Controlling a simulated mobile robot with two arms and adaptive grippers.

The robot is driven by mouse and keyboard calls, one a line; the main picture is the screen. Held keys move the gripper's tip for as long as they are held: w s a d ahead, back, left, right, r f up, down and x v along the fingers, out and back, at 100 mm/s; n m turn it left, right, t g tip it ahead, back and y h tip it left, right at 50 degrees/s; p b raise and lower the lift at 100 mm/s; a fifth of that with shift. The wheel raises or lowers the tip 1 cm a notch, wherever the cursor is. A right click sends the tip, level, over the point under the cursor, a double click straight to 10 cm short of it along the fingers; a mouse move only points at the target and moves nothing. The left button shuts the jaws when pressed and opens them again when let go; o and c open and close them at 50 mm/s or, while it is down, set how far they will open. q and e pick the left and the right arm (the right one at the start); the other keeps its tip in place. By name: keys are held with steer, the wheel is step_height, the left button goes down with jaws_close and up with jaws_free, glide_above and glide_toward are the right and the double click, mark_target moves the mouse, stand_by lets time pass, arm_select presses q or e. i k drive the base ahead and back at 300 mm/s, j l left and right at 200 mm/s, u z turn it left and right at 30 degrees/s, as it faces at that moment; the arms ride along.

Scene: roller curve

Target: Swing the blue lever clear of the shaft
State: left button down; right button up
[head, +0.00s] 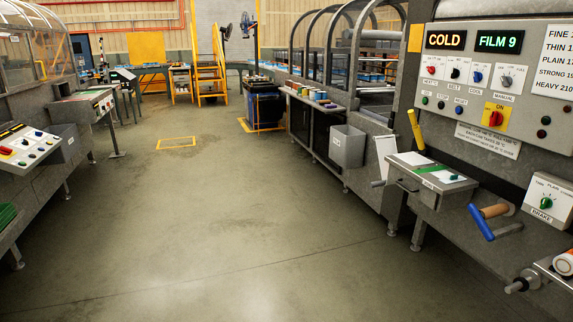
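A blue lever (481,222) sits at the right, low on the front of the grey machine, tilted from upper left to lower right. A tan cylinder (497,211) lies just behind and to the right of it. A grey metal rod (510,228) runs rightward from near the lever's lower end; I cannot tell whether the lever touches it. Another metal shaft (521,284) with a dark tip sticks out lower right and carries a white and orange roll (565,263). Neither of my grippers is in view.
A grey shelf (431,192) with papers projects left of the lever. A white brake box (547,200) with a green knob is to its right. The control panel (494,85) reads COLD and FILM 9. Open concrete floor (230,230) fills the middle. Another machine lines the left.

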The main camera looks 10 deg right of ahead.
mark_target(472, 208)
steer(key=i+l+z, duration=0.1)
steer(key=i+z, duration=0.7)
steer(key=i+j+z, duration=0.1)
steer(key=i+z, duration=0.15)
steer(key=z, duration=0.15)
steer(key=i+l+z, duration=0.25)
steer(key=i, duration=0.2)
steer(key=i+l+z, duration=0.15)
steer(key=i+z, duration=0.15)
steer(key=i, duration=0.2)
steer(key=i+l+u, duration=0.15)
steer(key=i+l, duration=0.4)
steer(key=l, duration=0.1)
